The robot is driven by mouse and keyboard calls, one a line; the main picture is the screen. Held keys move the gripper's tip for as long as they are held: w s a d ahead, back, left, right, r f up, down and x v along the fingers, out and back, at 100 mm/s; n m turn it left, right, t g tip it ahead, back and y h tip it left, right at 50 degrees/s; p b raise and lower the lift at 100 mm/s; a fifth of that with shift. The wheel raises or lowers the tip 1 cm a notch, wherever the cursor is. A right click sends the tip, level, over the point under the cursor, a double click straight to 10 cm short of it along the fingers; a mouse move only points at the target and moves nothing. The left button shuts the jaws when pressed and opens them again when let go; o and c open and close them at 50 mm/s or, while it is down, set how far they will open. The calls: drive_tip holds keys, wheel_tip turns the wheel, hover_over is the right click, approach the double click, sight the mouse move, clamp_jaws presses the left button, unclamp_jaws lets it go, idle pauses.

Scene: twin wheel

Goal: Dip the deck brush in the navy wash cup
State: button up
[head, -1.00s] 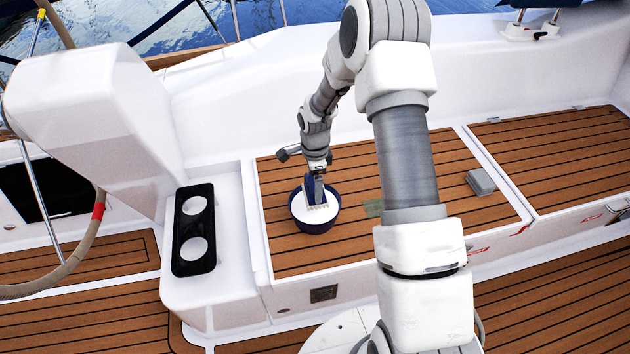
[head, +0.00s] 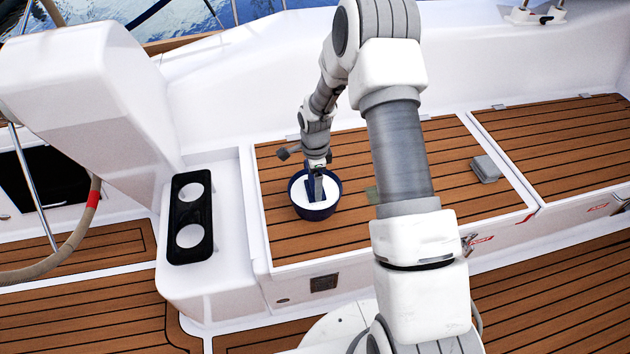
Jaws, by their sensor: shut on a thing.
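The navy wash cup (head: 329,207) is a round dark-blue tub with a white inside, standing on the teak seat left of my arm. My gripper (head: 316,168) points down over it and is shut on the deck brush (head: 315,186), a dark-blue block. The brush is inside the cup's rim as seen from here, with its lower end against the white inside. The bristles are hidden, and I cannot tell whether the brush touches the bottom.
A black panel with two round white openings (head: 190,217) is left of the seat. A grey box (head: 486,168) lies on the seat at right. A steering wheel (head: 75,232) is at far left. The teak between cup and seat front is clear.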

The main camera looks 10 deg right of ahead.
idle(0.4)
drive_tip(key=shift+r+p, duration=1.9)
drive_tip(key=shift+r, duration=1.05)
wheel_tip(320, 180, up, 5)
drive_tip(key=p, duration=0.3)
